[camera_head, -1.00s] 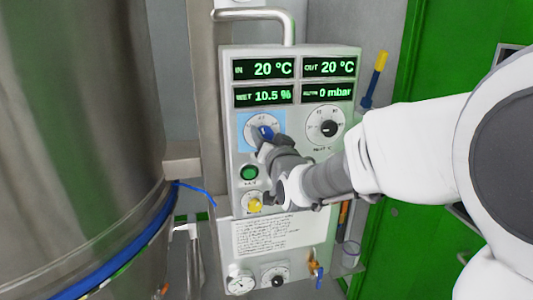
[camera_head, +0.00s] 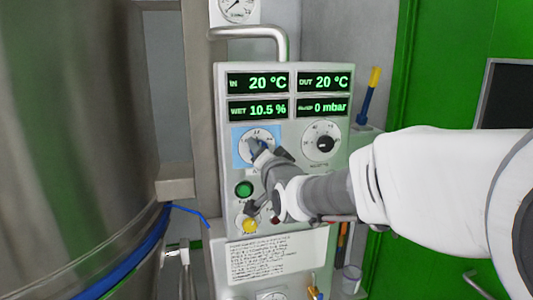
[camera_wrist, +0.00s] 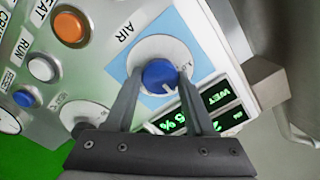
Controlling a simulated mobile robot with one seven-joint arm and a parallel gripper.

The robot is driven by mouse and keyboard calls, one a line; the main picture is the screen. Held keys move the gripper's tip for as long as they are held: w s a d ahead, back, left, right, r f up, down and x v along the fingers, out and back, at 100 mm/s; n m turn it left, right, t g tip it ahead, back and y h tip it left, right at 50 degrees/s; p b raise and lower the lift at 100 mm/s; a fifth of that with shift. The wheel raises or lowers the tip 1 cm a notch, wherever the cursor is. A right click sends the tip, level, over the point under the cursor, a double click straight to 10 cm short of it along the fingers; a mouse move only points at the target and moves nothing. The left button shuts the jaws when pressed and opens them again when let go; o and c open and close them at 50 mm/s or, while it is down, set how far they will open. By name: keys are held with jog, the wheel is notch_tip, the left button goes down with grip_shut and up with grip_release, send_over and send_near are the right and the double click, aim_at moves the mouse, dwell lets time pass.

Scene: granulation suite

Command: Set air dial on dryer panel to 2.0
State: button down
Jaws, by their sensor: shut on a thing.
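The dryer panel (camera_head: 285,170) is a light grey box with four green readouts. The air dial (camera_wrist: 160,75) is a blue knob with a white pointer mark on a white scale disc, set on a light blue square labelled AIR. In the wrist view my gripper (camera_wrist: 160,84) has one finger on each side of the blue knob and is shut on it. In the head view my gripper (camera_head: 257,150) reaches the dial from the lower right and covers most of the knob. The exact scale reading cannot be read.
A second dial with a black knob (camera_head: 325,144) sits right of the air dial. A large steel vessel (camera_head: 70,130) stands at the left.

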jog(key=shift+c, duration=1.3)
grip_release()
jog(key=shift+s, duration=0.1)
jog(key=b+v, duration=0.1)
jog(key=v, duration=1.6)
jog(key=shift+s+d+r, duration=0.1)
jog(key=shift+s+d, duration=0.05)
